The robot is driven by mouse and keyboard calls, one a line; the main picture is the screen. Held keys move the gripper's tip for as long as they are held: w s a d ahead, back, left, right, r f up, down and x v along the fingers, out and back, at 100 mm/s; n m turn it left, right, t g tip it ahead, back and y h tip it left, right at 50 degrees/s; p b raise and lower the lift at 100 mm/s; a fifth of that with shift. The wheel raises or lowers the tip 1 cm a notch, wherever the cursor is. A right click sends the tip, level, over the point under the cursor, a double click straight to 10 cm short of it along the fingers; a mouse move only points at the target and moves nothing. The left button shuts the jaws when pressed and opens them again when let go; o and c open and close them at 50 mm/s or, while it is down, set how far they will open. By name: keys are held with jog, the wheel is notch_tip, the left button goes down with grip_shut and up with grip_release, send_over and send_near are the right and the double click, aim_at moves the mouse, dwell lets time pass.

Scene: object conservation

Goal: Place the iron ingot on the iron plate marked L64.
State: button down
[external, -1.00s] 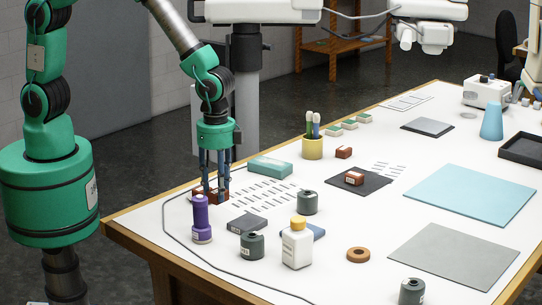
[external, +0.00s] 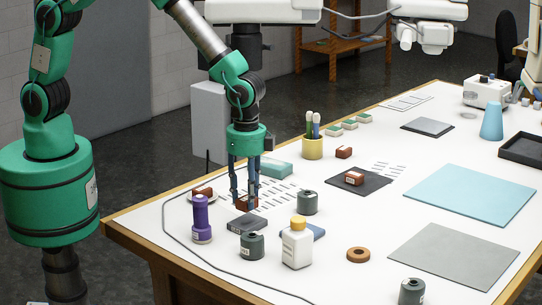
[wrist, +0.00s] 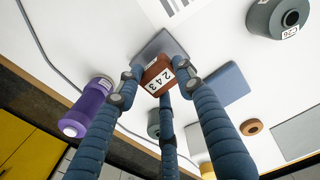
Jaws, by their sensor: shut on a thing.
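My gripper (external: 245,195) has blue fingers that are shut on a red-brown block (external: 247,204), above the left part of the table. In the wrist view, the block (wrist: 155,75) shows a white label that seems to read 243. A small dark grey plate (external: 246,223) lies just in front of the block, and in the wrist view the grey plate (wrist: 162,42) is partly hidden behind the block. Another red-brown block (external: 203,192) rests on a small pale dish at left. I cannot read a mark L64 on any plate, nor tell which block is the iron ingot.
A purple bottle (external: 202,220), grey weights (external: 251,246) and (external: 307,203), and a white bottle (external: 297,247) stand close by. A blue plate (external: 316,233) lies behind the white bottle. A dark mat (external: 375,186) bears a red-brown block (external: 354,178). A cable runs along the left edge.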

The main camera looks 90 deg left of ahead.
jog(key=shift+f, duration=1.75)
jog(key=shift+f, duration=0.1)
jog(key=c, duration=1.1)
grip_release()
notch_tip(320, 180, up, 12)
jog(key=shift+r, duration=0.1)
